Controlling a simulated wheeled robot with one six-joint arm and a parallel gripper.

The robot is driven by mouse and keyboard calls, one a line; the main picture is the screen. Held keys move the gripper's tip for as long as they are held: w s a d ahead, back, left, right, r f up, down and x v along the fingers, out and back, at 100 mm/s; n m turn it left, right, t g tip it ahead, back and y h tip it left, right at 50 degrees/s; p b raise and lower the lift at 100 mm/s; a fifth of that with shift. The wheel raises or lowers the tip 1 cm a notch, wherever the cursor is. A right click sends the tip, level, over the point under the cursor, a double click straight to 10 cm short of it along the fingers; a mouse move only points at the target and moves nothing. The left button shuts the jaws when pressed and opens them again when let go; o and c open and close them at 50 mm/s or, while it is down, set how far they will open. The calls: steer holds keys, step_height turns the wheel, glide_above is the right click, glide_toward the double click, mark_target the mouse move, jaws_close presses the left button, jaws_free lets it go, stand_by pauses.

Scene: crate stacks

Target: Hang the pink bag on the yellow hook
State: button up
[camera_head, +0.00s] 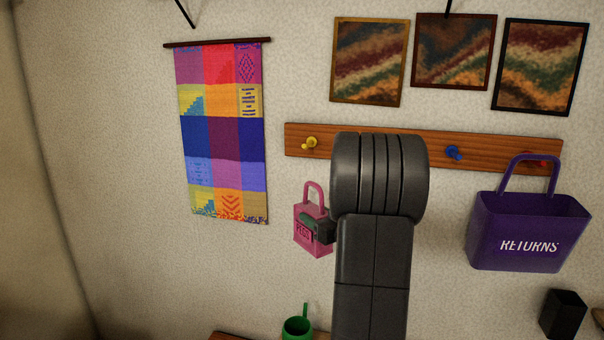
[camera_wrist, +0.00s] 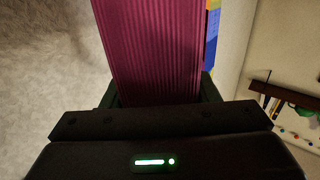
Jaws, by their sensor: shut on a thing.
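The pink bag (camera_head: 303,236) is in the head view, left of my arm, with its looped handle upright above it. My gripper (camera_head: 325,229) is shut on the bag's right side and holds it in front of the wall. The wrist view shows the bag's ribbed pink side (camera_wrist: 150,50) between my fingers, which are mostly hidden. The yellow hook (camera_head: 311,143) is at the left end of a wooden rail (camera_head: 480,154). The bag's handle is below the hook and apart from it in the picture. My arm covers the middle of the rail.
A blue hook (camera_head: 453,153) is bare. A purple bag (camera_head: 530,215) marked RETURNS hangs at the rail's right end, by a red hook (camera_head: 537,162). A colourful wall hanging (camera_head: 210,140) is at left, and framed pictures (camera_head: 368,62) are above. A green pot (camera_head: 297,328) stands below.

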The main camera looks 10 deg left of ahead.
steer(key=s+a+r+n+g+y+p, duration=0.1)
steer(key=s+a+r, duration=0.15)
steer(key=r, duration=0.45)
steer(key=s+a+r+n+g+y, duration=0.1)
steer(key=s+r, duration=0.2)
steer(key=r, duration=0.3)
steer(key=shift+w+d+f+p, duration=0.15)
steer(key=shift+w+f, duration=0.2)
steer(key=shift+w, duration=1.4)
steer(key=shift+w+d+f+p, duration=0.1)
steer(key=shift+w+f, duration=0.3)
steer(key=shift+w, duration=1.35)
steer(key=shift+w+d+f+p, duration=0.15)
steer(key=shift+w+f, duration=0.2)
steer(key=shift+w, duration=1.4)
steer(key=o, duration=1.2)
steer(key=shift+c, duration=0.2)
steer(key=shift+d, duration=0.1)
steer(key=b+v, duration=0.2)
steer(key=v, duration=1.1)
steer(key=shift+s+d+r, duration=0.15)
steer(key=shift+d+r, duration=0.05)
steer(key=shift+d, duration=0.1)
